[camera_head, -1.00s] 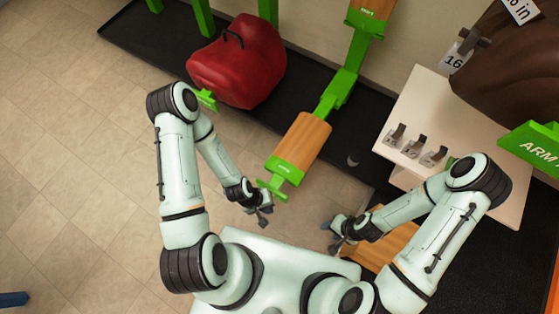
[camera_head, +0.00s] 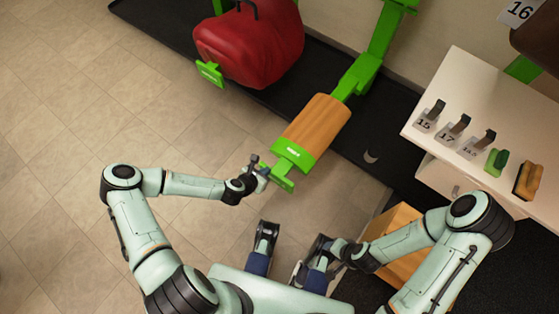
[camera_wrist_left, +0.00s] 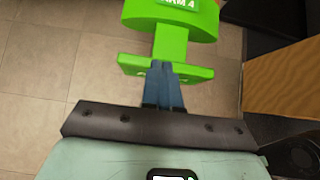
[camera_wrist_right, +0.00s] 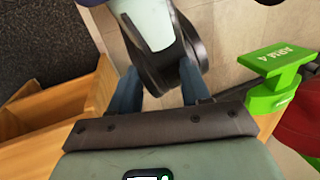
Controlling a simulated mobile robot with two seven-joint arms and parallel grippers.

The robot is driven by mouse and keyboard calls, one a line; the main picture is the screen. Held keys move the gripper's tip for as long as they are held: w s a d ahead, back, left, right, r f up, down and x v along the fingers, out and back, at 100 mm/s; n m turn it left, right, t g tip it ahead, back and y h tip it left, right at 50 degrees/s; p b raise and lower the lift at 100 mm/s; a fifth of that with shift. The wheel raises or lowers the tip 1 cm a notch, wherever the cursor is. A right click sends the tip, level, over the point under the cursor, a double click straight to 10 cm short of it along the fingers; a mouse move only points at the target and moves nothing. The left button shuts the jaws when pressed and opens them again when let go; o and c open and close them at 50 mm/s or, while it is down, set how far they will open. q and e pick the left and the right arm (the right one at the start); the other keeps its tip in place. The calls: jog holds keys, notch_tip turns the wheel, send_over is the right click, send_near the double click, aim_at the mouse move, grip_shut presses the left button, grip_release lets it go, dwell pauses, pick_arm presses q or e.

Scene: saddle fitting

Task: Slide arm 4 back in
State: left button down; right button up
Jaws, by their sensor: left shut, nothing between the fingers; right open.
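Arm 4 is a green bar with a wooden block (camera_head: 315,125) on it and a green end plate (camera_head: 293,153). A green crossbar (camera_head: 282,180) forms its near end. In the left wrist view the label "ARM 4" shows at the top, above the crossbar (camera_wrist_left: 195,72). My left gripper (camera_head: 259,172) is shut and empty at the crossbar. Its fingertips (camera_wrist_left: 161,68) overlap the crossbar's middle in the wrist view; contact cannot be told. My right gripper (camera_wrist_right: 158,90) is open, away from arm 4. The green end of arm 4 also shows in the right wrist view (camera_wrist_right: 276,62).
A red saddle (camera_head: 248,45) hangs left of arm 4, with another green arm end (camera_head: 210,73) beside it. A wooden box (camera_head: 395,230) is by my right arm. Tiled floor is clear at left.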

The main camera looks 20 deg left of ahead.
aim_at(284, 158)
pick_arm(q)
jog(key=b+x, duration=0.2)
jog(key=x, duration=0.5)
jog(key=shift+w+d+f, duration=0.15)
jog(key=shift+f, duration=0.2)
jog(key=w, duration=0.1)
jog(key=w+d+b, duration=0.1)
jog(key=w, duration=0.1)
jog(key=shift+r, duration=0.25)
jog(key=shift+w+d+r, duration=0.1)
jog(key=shift+w, duration=0.15)
pick_arm(e)
jog(key=w+d+f+t, duration=0.1)
jog(key=w+d+f, duration=0.1)
jog(key=w+f, duration=0.2)
jog(key=shift+w+d+t+h, duration=0.3)
jog(key=shift+w+t+h, duration=0.1)
jog(key=shift+w, duration=0.15)
